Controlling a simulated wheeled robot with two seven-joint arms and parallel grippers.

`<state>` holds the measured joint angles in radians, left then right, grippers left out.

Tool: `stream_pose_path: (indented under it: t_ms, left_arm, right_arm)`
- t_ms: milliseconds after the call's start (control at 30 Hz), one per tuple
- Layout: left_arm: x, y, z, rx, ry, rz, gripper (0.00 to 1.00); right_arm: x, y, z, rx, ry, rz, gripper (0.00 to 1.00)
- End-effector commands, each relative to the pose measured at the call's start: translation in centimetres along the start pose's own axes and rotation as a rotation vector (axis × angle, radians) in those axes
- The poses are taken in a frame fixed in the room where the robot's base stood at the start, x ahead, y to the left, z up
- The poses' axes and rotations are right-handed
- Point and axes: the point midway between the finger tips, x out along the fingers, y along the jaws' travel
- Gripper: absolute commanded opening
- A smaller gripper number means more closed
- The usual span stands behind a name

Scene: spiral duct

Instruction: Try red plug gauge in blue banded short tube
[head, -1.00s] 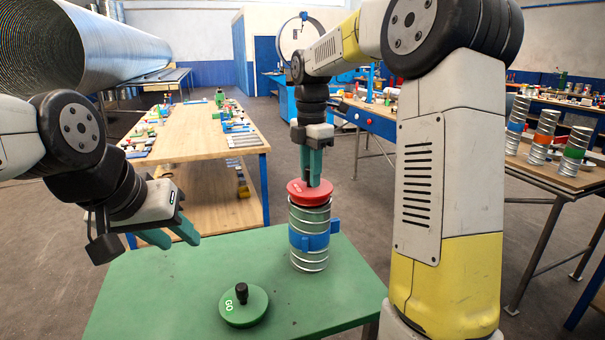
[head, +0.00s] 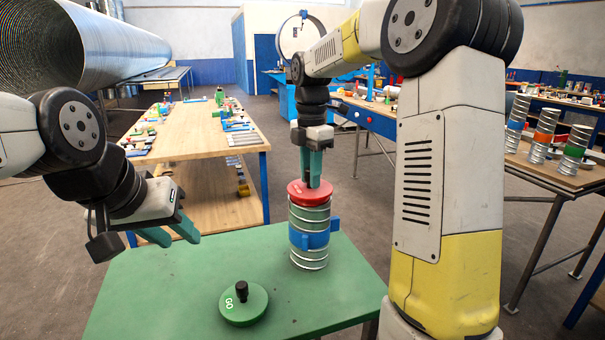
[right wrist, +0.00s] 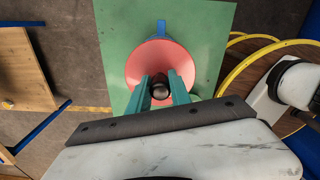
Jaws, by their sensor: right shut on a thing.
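The blue banded short tube (head: 309,257) stands upright on the green table (head: 190,270) in the head view. The red plug gauge (head: 309,193) rests at the top of the tube; whether any of it sits inside is hidden. My right gripper (head: 312,182) points straight down and is shut on the gauge's dark handle, which shows between the fingers in the right wrist view (right wrist: 160,88). The red disc (right wrist: 152,66) covers the tube's mouth there. My left gripper (head: 172,236) is open and empty, left of the tube, over the table's back left edge.
A green GO plug gauge (head: 243,304) with a black handle lies at the front of the green table. A wooden bench (head: 190,145) with parts stands behind. Tubes with blue, orange and green bands stand on a table at the right (head: 560,178). The green table's left part is clear.

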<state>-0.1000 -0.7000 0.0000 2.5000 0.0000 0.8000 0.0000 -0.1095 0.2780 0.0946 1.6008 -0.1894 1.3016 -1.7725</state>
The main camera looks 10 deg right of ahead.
Motion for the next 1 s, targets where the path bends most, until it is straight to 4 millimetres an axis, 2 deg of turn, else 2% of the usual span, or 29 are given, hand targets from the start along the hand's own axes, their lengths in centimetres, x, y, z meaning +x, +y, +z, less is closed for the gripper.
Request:
stream_pose_path:
  t_ms: [1000]
  left_arm:
    - [0.0, 0.0, 0.0, 0.000, 0.000, 0.000, 0.36]
  right_arm:
    - [1.2, 0.0, 0.0, 0.000, 0.000, 0.000, 0.00]
